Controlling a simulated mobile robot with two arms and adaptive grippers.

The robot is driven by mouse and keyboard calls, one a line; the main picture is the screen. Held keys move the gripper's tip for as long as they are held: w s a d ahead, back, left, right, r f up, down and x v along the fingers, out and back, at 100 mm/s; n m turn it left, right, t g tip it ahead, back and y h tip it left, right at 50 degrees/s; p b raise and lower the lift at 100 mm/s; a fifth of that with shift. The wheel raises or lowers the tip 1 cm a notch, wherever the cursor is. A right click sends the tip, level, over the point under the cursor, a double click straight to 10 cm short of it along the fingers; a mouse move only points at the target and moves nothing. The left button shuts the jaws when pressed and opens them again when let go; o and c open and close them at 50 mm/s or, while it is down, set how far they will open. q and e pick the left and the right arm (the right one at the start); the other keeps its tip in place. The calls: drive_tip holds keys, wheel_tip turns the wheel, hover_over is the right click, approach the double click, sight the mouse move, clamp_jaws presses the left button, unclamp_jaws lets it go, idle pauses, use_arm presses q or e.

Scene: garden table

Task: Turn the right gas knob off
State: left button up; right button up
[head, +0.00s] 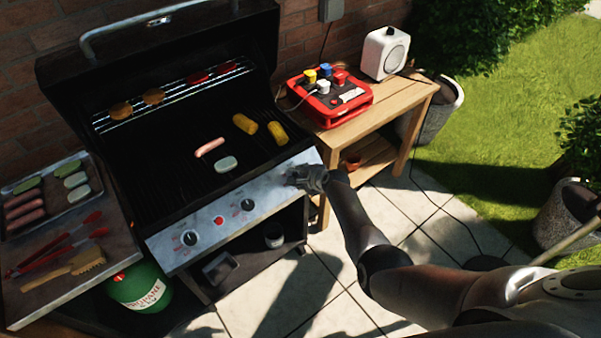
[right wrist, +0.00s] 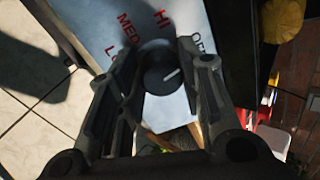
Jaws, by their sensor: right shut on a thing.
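The right gas knob (right wrist: 160,74) is a dark round knob on the grill's silver front panel (right wrist: 88,22). In the right wrist view its white mark points right and slightly up, roughly toward the OFF label; red LO, MED and HI labels lie to the left and above. My right gripper (head: 308,178) is at the right end of the panel and hides this knob in the head view. In the right wrist view its fingers (right wrist: 160,62) are on both sides of the knob, shut on it. My left gripper is not in view.
The left knob (head: 190,237), red button (head: 219,221) and middle knob (head: 247,204) line the panel. Food lies on the open grill. A wooden side table (head: 390,107) holds a red power box (head: 316,108) and white speaker (head: 384,53). Paving right of the grill is mostly clear.

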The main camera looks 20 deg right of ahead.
drive_tip(key=shift+m+p, duration=0.45)
drive_tip(key=shift+m, duration=0.65)
drive_tip(key=o, duration=1)
drive_tip(key=shift+v, duration=3.75)
drive_tip(key=shift+a, duration=0.1)
